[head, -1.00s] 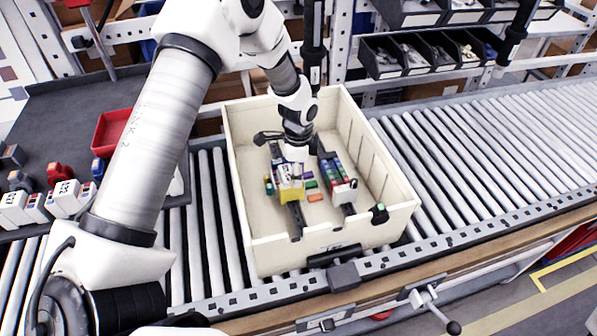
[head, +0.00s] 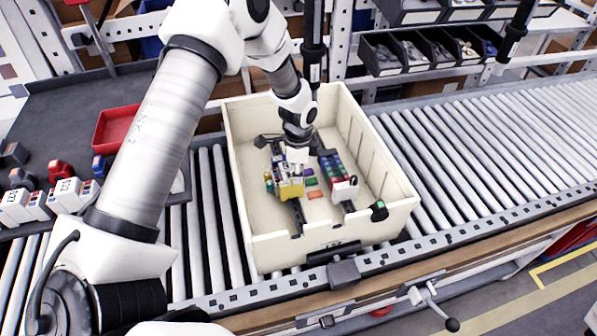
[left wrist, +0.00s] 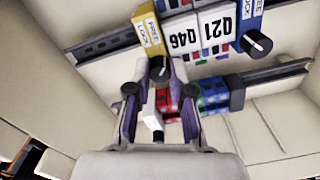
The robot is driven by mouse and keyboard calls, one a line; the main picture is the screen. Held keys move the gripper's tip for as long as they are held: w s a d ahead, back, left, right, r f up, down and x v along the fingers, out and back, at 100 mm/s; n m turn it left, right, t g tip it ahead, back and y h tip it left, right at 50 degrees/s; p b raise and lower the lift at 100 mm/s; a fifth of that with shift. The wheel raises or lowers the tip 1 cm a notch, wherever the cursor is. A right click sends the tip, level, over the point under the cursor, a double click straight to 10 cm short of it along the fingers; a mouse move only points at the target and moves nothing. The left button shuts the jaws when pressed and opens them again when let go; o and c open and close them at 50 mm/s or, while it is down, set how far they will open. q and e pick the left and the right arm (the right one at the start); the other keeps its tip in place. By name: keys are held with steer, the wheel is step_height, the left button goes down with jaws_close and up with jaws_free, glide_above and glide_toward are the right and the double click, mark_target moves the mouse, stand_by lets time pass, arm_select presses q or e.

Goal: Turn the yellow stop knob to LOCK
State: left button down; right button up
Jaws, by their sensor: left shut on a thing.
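The yellow stop (head: 291,191) sits on the left rail inside the cream tote (head: 237,200). In the left wrist view the yellow stop (left wrist: 149,30) carries a white label reading FREE and LOCK. Its dark round knob (left wrist: 160,71) lies at the tips of my left gripper (left wrist: 160,82), whose two fingers are shut on it. In the head view my left gripper (head: 297,152) reaches down into the tote over the yellow stop. I cannot tell which word the knob points to. My right gripper is not in view.
White numbered blocks (left wrist: 200,32) adjoin the yellow stop. A blue stop (left wrist: 243,15) with its own dark knob stands beyond them. A second rail (head: 348,208) holds coloured blocks on the right. The tote's walls surround the gripper. The roller conveyor (head: 480,150) is clear to the right.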

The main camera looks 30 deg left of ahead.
arm_select(q)
steer(key=n+p, duration=0.1)
steer(key=n, duration=0.3)
steer(key=shift+s, duration=0.1)
steer(key=n+p, duration=0.1)
steer(key=n, duration=0.3)
steer(key=shift+n+p, duration=0.3)
steer(key=shift+n, duration=0.1)
steer(key=n+p, duration=0.1)
steer(key=n, duration=0.3)
steer(key=n+p, duration=0.2)
steer(key=n, duration=0.2)
steer(key=shift+f+n, duration=0.1)
steer(key=shift+n, duration=0.2)
steer(key=c, duration=1)
jaws_free()
